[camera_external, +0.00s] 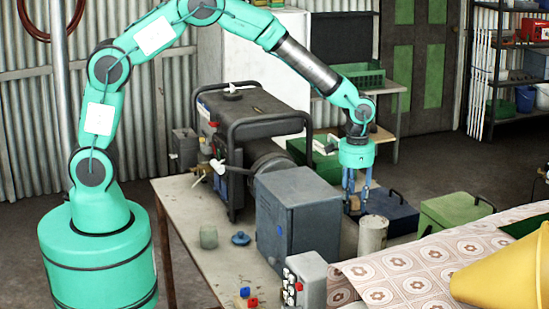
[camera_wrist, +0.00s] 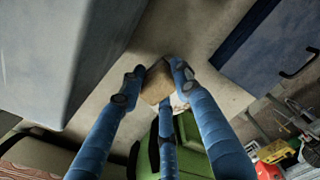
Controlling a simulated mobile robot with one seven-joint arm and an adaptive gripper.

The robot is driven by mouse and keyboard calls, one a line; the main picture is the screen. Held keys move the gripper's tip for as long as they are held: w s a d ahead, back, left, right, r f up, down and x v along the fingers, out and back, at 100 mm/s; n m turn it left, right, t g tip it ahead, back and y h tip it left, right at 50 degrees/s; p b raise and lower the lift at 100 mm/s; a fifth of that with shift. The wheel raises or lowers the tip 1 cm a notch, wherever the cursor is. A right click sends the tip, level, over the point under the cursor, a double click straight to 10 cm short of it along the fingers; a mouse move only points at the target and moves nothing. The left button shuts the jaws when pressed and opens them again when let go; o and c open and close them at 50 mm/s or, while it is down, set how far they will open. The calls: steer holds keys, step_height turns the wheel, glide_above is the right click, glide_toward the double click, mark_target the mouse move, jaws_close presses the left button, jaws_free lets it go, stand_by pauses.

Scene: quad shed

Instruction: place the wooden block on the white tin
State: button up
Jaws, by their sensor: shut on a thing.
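My gripper (camera_external: 357,204) has long blue fingers and points down above the table, between the grey metal cabinet and the dark blue box. In the wrist view its fingertips (camera_wrist: 158,82) are closed around the small brown wooden block (camera_wrist: 156,88). The block also shows as a small tan patch low between the fingers in the external view (camera_external: 354,203). The white tin (camera_external: 373,232), an upright off-white cylinder, stands just below and slightly right of the fingertips. A gap shows between the block and the tin's top. I cannot make out the tin in the wrist view.
The grey cabinet (camera_external: 298,218) stands tall close to the left. The dark blue box (camera_external: 388,212) and a green box (camera_external: 452,214) are at the right. A generator (camera_external: 245,135) is behind. A patterned cloth (camera_external: 410,275) and yellow funnel (camera_external: 505,275) are in front.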

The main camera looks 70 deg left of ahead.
steer(key=a+f+n, duration=0.3)
steer(key=a+f, duration=0.1)
steer(key=a, duration=0.7)
step_height(320, 180, up, 12)
steer(key=m+p, duration=0.8)
steer(key=m, duration=1.9)
glide_above(376, 221)
steer(key=shift+f, duration=3.15)
steer(key=shift+f, duration=1.85)
